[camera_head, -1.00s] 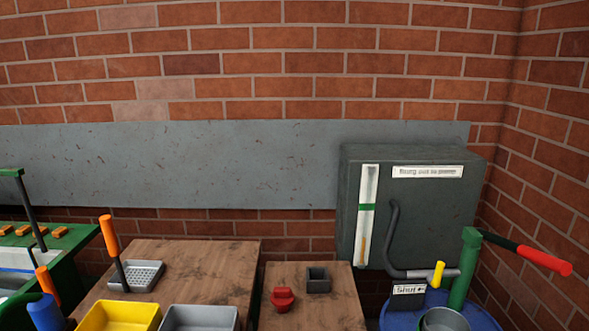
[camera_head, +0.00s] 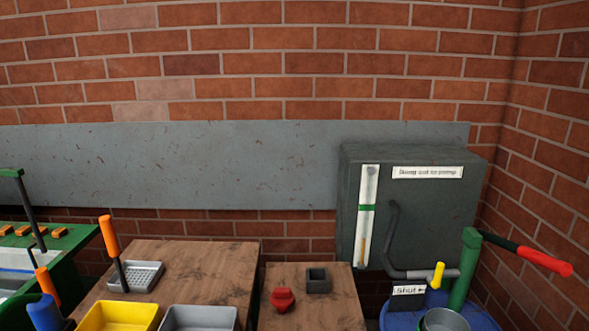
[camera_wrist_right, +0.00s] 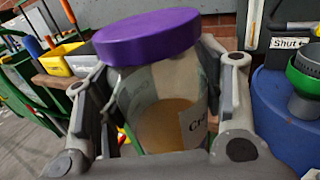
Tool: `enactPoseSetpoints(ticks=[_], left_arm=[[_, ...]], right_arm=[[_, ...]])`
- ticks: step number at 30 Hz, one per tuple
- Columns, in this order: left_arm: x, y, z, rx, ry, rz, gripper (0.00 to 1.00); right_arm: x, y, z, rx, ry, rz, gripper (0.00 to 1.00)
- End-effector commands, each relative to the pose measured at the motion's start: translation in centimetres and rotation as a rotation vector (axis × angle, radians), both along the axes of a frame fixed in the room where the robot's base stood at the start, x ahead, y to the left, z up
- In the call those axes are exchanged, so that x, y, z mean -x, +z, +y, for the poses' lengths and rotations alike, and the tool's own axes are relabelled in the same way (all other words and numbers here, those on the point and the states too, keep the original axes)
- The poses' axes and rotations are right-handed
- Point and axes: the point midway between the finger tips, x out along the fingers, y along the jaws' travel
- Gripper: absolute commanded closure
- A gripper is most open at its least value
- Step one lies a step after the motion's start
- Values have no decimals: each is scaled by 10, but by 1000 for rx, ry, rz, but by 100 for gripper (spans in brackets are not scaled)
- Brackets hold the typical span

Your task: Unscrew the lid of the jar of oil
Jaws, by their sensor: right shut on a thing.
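A clear jar with a purple lid (camera_wrist_right: 148,36) fills the middle of the right wrist view. The lid sits on the jar's top. My right gripper (camera_wrist_right: 160,88) is shut on the jar's body, one finger on each side, below the lid. The jar's bottom is hidden by the gripper. Neither gripper nor the jar shows in the head view, and my left gripper is in no view.
A blue drum (camera_head: 395,320) with a green pump (camera_head: 464,268) and a red-tipped handle (camera_head: 545,259) stands at the right below a dark grey tank (camera_head: 440,225). Wooden tables hold a yellow tray (camera_head: 98,318), a grey tray (camera_head: 198,309), a red piece (camera_head: 282,299) and a small dark box (camera_head: 318,281).

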Motion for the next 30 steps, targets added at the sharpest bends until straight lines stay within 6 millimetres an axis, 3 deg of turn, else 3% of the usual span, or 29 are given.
enactPoseSetpoints(ticks=[6, 10, 24, 30], left_arm=[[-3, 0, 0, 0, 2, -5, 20], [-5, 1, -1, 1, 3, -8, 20], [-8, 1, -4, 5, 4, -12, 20], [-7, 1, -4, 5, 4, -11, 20]], right_arm=[[-7, -1, -40, -8, -317, 3, 87], [-10, -2, -55, -6, -438, 1, 87], [-10, -1, -52, -1, -415, -1, 87], [-18, 0, -36, 0, -333, -3, 87]])
